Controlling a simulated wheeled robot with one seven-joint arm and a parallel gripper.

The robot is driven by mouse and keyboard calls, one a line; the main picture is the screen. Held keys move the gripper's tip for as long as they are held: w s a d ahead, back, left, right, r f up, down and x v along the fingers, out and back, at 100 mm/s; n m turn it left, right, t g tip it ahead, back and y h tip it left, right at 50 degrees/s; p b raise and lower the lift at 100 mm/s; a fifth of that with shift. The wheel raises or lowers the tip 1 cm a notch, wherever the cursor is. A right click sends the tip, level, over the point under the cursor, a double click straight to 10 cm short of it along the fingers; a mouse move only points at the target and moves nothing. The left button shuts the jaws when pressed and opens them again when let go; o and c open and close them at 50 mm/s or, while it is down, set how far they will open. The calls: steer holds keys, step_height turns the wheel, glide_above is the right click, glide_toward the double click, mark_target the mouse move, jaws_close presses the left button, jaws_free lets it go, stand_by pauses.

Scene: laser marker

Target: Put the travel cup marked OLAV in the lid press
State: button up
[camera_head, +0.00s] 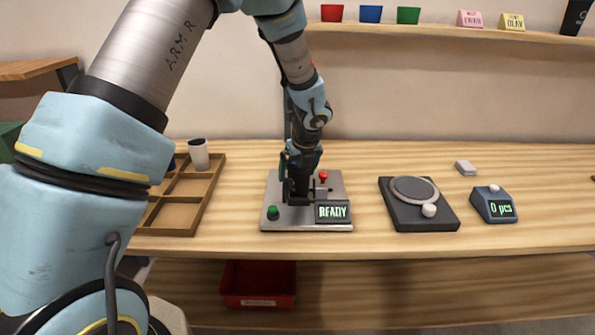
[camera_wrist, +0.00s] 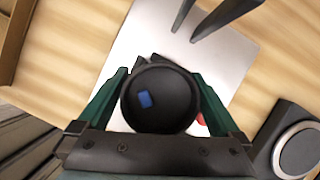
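My gripper (camera_wrist: 160,98) has its green fingers against both sides of a round black object, seen end-on, which looks like a dark travel cup (camera_wrist: 165,115) with a small blue patch on top. In the head view my gripper (camera_head: 300,163) is low over a metal-plated station (camera_head: 335,187), apparently the lid press, with a green button, a red knob and a READY display. A dark shape, apparently the cup (camera_head: 299,187), is upright below the gripper. I cannot tell whether it touches the plate. No name on it is readable.
A wooden tray (camera_head: 208,196) with a white cup (camera_head: 199,155) stands left.

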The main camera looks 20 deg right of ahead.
steer(key=shift+r, duration=0.3)
steer(key=v, duration=1.1)
steer(key=shift+s+r+b, duration=0.15)
steer(key=shift+r+b, duration=0.2)
steer(key=w+a+n+g, duration=0.1)
steer(key=a+n+g, duration=0.1)
steer(key=a+n, duration=1.55)
steer(key=s+a+n, duration=0.4)
steer(key=a+n, duration=0.5)
steer(key=s+a+f+n+g, duration=0.1)
steer(key=s+a+n, duration=0.3)
steer(key=a+n, duration=0.5)
steer(key=shift+a+f, duration=0.15)
steer(key=shift+a, duration=0.35)
